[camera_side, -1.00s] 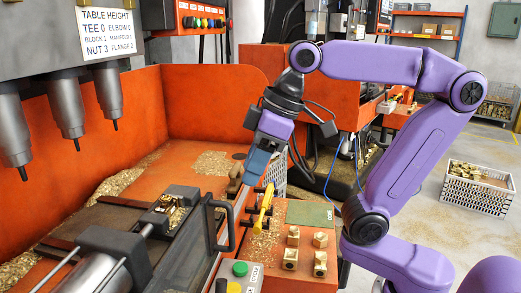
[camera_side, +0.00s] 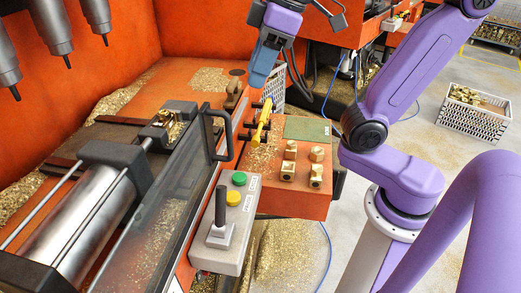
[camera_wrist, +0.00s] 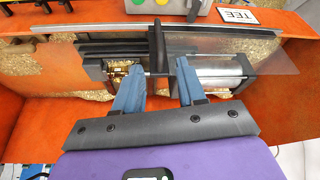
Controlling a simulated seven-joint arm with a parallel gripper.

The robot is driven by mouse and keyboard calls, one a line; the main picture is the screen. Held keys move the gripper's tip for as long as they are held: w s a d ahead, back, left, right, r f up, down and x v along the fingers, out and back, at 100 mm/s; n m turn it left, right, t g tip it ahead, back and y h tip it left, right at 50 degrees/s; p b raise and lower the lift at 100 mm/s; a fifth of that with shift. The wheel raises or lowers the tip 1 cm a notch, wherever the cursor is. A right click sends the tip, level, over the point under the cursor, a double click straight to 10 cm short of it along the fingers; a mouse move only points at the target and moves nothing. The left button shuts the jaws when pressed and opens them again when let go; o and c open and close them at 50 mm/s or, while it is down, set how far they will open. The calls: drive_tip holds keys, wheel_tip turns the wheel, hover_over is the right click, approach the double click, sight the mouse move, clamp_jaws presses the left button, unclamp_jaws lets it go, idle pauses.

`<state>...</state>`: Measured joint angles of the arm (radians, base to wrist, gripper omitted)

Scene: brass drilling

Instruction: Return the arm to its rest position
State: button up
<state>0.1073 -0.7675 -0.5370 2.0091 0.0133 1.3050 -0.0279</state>
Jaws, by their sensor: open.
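My gripper (camera_side: 263,68) shows in the side view with its blue fingers pointing down, above the orange machine bed and behind the yellow-handled tool. In the wrist view my gripper (camera_wrist: 158,76) has its two blue fingers spread apart with nothing held between them. A brass part (camera_side: 172,128) sits in the machine's clamp; brass also shows in the wrist view (camera_wrist: 118,75), left of the fingers. My purple arm reaches in from the right; its upper links are cut off by the top edge of the side view.
The clear guard with a black handle (camera_side: 219,140) stands near the gripper. A yellow-handled tool (camera_side: 262,125) rests on a rack beside several brass blocks (camera_side: 289,170). A control box (camera_side: 228,222) with a lever is in front. A crate of brass parts (camera_side: 474,112) stands on the floor.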

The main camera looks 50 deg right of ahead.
drive_tip(key=s+d+f+n+g+h, duration=0.1)
drive_tip(key=s+d+f+n, duration=0.1)
drive_tip(key=s+f, duration=0.4)
drive_tip(key=s+d+f+n+g+h, duration=0.1)
drive_tip(key=s+d+f+n+g, duration=0.1)
drive_tip(key=s+d+f, duration=0.2)
drive_tip(key=s+f, duration=0.3)
drive_tip(key=f, duration=0.5)
drive_tip(key=shift+s+d+n, duration=0.15)
drive_tip(key=shift+s+n, duration=0.05)
drive_tip(key=shift+n, duration=0.2)
idle(1.0)
